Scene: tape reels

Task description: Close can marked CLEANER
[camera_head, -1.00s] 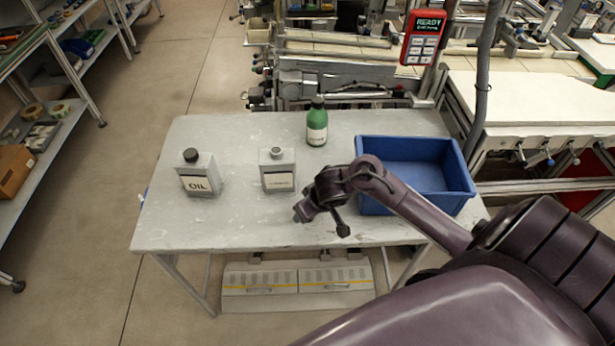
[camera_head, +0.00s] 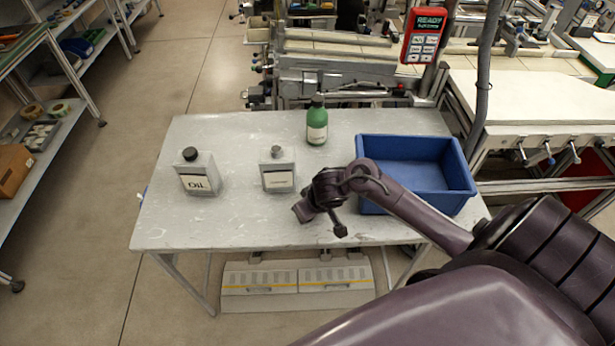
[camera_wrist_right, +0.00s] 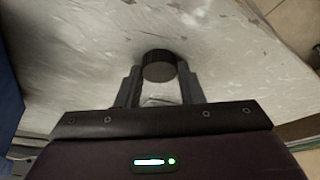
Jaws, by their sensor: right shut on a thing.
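A grey can (camera_head: 278,176) with a bare metal neck on top stands upright mid-table; its label is too small to read. A grey can marked OIL (camera_head: 199,177) with a black cap stands to its left. A green bottle (camera_head: 317,124) with a dark cap stands behind; its label is unreadable. My right gripper (camera_head: 303,212) is low over the table, in front and right of the middle can. In the right wrist view its fingers are shut on a round black cap (camera_wrist_right: 158,66). I cannot tell whether the cap touches the table. My left gripper is not in view.
A blue bin (camera_head: 416,176) stands at the right of the grey table (camera_head: 235,227), beside my right forearm. The front left of the table is clear. A red handheld device (camera_head: 423,36) reading READY is mounted behind the table.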

